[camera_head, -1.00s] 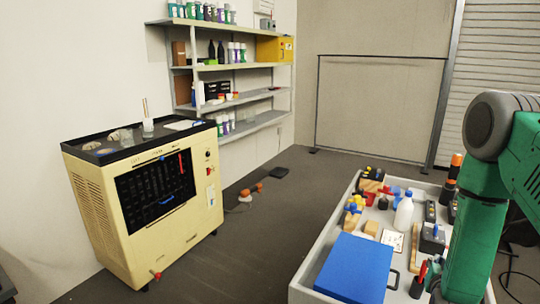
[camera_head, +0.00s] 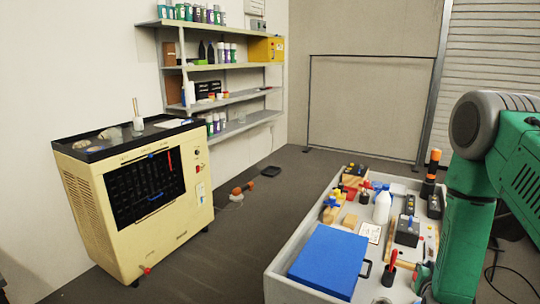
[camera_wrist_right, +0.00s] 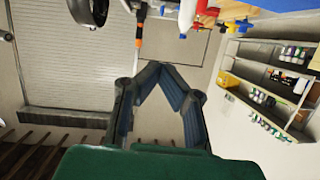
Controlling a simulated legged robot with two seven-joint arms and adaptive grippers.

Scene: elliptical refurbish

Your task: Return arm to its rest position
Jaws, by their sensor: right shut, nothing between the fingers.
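My right arm (camera_head: 468,235) stands at the right edge of the head view, green with a grey joint on top, beside the tool cart. The forearm hangs downward and hides part of the cart's right side. My right gripper (camera_wrist_right: 157,72) shows in the right wrist view with its two dark fingers drawn together at the tips and nothing between them. It is not touching any object that I can see. My left arm and gripper are not in view.
A grey cart (camera_head: 278,282) holds a blue box (camera_head: 328,262), a white bottle (camera_head: 382,208) and several tools close to my right arm. A cream machine (camera_head: 80,215) stands at the left. A shelf (camera_head: 250,119) stands along the wall. The floor between is mostly clear.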

